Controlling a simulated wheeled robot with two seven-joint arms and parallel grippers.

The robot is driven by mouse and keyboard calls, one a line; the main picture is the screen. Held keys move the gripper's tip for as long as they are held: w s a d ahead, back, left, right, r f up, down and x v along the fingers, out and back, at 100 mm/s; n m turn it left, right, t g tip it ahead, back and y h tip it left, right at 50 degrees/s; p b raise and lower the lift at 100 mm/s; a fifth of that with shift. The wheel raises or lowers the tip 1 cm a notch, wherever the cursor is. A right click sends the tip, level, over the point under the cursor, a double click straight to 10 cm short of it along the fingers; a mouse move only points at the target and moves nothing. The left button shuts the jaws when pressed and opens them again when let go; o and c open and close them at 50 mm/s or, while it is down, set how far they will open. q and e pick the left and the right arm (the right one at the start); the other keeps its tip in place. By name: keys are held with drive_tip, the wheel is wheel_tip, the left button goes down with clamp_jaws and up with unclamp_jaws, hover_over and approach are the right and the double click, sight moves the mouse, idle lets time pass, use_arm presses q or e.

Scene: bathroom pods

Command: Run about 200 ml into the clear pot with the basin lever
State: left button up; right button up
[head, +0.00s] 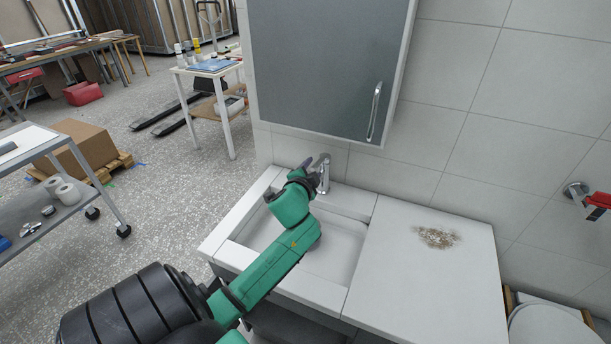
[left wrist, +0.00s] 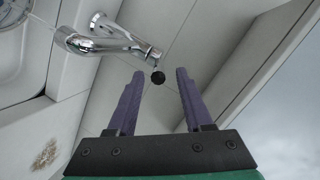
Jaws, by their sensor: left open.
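The chrome basin tap (head: 324,174) stands at the back of the white basin (head: 340,250). Contact cannot be told. A round clear thing with marks (left wrist: 14,10), cut off at the corner, may be the clear pot. My arm hides part of the basin.
A grey mirror cabinet (head: 325,65) hangs above the tap. The white counter (head: 420,280) right of the basin is bare except for a brown stain (head: 437,237). A toilet (head: 545,325) is at the lower right. A trolley (head: 45,190) stands at left.

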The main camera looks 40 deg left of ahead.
use_arm(q)
drive_tip(key=v, duration=0.8)
drive_tip(key=shift+r+b, duration=0.15)
drive_tip(key=shift+b, duration=0.3)
drive_tip(key=shift+s, duration=0.1)
